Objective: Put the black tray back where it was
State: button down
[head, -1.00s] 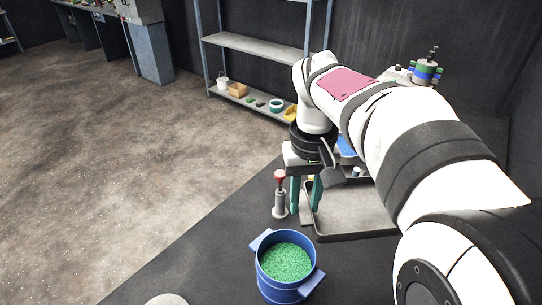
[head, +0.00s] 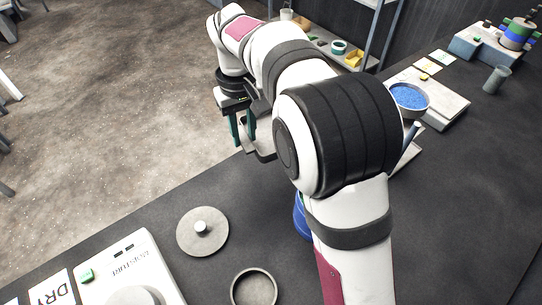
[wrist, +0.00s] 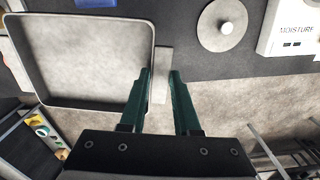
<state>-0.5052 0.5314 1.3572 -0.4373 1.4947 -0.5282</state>
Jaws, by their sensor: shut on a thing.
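The black tray (wrist: 38,88) fills the left of the wrist view, with a dark rim and a pale grey, empty-looking inside. My gripper (wrist: 160,76) is shut on the tray's short handle (wrist: 162,60), which sticks out from its right side.
A bowl of blue granules (head: 409,97) stands at right. Shelves (head: 376,40) stand behind.

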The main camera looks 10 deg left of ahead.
jog(key=s+a+f+n, duration=0.2)
jog(key=a+f, duration=0.3)
jog(key=a, duration=0.3)
jog(key=d+f, duration=0.1)
jog(key=f, duration=0.4)
jog(key=d+f, duration=0.2)
jog(key=f, duration=0.3)
jog(key=s+d+f, duration=0.1)
jog(key=d+f, duration=0.1)
jog(key=f, duration=0.3)
jog(key=shift+d, duration=0.15)
jog(key=c, duration=0.6)
grip_release()
